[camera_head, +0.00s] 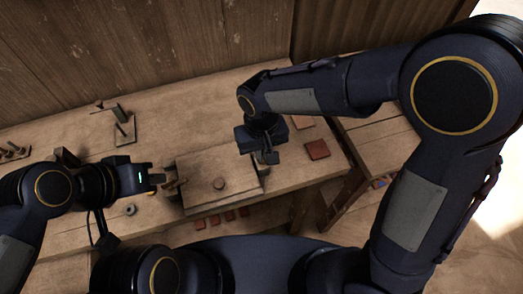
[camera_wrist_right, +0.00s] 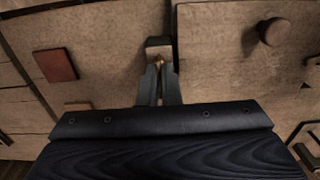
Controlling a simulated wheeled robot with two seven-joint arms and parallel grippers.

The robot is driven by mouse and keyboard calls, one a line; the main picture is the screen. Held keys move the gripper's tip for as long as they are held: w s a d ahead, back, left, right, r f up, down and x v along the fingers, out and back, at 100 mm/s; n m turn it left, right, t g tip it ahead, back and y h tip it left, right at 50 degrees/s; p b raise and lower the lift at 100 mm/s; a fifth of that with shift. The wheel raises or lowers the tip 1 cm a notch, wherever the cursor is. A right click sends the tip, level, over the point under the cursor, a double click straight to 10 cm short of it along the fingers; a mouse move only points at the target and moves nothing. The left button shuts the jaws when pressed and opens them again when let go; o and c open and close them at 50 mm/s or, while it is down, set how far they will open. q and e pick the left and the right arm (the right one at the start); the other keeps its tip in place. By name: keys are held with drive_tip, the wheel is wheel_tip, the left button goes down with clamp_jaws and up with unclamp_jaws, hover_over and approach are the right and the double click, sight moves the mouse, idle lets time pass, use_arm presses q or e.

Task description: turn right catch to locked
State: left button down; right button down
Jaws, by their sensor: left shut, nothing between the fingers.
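The press (camera_head: 210,172) is a flat wooden plate with a round knob (camera_head: 219,184) on top; the knob also shows in the right wrist view (camera_wrist_right: 273,31). My right gripper (camera_head: 270,158) is at the plate's right edge. In the right wrist view its fingers (camera_wrist_right: 159,84) point at the right catch, a small block with a brass part (camera_wrist_right: 159,61), close together around the brass. Whether they grip it is unclear, and the fingers partly hide the catch, so its turn cannot be read. My left gripper (camera_head: 158,178) is shut and empty beside the left catch (camera_head: 174,184).
A red-brown tile (camera_head: 317,149) lies right of the press; it also shows in the right wrist view (camera_wrist_right: 56,65). Several tiles (camera_head: 215,220) sit below the press's front. A wooden stand (camera_head: 124,129) is at the back left. A metal ring (camera_head: 130,209) lies near my left gripper.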

drive_tip(key=n, duration=0.3)
drive_tip(key=shift+n+b, duration=0.3)
drive_tip(key=shift+n, duration=0.1)
drive_tip(key=n, duration=0.3)
drive_tip(key=shift+n, duration=0.3)
drive_tip(key=n, duration=0.3)
drive_tip(key=shift+n, duration=2.2)
drive_tip(key=c, duration=1.6)
unclamp_jaws()
